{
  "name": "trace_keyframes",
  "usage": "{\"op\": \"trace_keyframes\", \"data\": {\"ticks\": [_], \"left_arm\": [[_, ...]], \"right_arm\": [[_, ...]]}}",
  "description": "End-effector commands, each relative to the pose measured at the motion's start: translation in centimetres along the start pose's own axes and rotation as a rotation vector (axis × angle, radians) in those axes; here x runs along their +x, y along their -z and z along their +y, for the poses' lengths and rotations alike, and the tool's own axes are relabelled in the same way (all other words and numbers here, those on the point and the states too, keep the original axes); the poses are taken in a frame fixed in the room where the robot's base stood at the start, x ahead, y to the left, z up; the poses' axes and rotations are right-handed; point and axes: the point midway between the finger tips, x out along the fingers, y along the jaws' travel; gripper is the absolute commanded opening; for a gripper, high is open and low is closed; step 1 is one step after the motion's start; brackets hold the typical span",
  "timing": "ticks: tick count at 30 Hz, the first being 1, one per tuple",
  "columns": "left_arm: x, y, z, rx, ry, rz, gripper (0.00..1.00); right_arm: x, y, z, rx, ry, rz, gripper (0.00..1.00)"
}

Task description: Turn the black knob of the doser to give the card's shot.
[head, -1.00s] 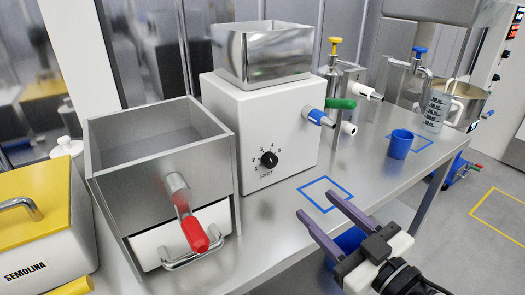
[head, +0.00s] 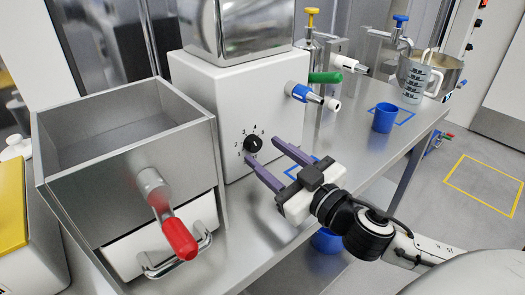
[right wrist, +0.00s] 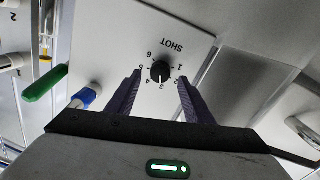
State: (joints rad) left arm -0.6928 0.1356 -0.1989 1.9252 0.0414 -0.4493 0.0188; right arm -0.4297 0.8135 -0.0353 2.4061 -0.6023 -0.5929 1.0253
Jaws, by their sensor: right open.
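The black knob (head: 253,143) is on the front of the white doser (head: 235,95), inside a ring of numbers. In the right wrist view the knob (right wrist: 160,71) appears upside down, with SHOT printed above it; its white mark seems to point towards 3. My right gripper (head: 262,151) is open and empty, its purple fingers aimed at the doser's front. In the right wrist view the fingers (right wrist: 160,78) stand to either side of the knob, apart from it. Whether the tips reach its depth is unclear. I see no card. My left gripper is not in view.
A steel box with a red-handled lever (head: 179,238) stands left of the knob. A blue-tipped nozzle (head: 303,92) and a green handle (head: 325,77) stick out right of the doser. A blue cup (head: 384,118) and a measuring jug (head: 412,80) stand farther right.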

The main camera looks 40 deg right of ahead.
Motion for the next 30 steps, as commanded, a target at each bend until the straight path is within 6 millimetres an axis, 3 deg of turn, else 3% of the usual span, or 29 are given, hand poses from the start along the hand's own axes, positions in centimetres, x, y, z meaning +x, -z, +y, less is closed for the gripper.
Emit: {"op": "trace_keyframes", "data": {"ticks": [6,18,25,30], "left_arm": [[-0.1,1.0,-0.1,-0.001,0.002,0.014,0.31],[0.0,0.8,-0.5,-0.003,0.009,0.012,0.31],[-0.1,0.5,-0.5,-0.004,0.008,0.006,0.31],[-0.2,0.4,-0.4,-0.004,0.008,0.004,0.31]], "right_arm": [[1.9,0.1,0.0,0.001,-0.001,0.001,0.47],[2.4,-0.1,0.0,0.001,0.000,-0.001,0.47],[2.4,0.0,0.0,0.001,0.000,-0.001,0.08],[2.4,0.0,0.0,-0.004,-0.001,0.000,0.06]]}}
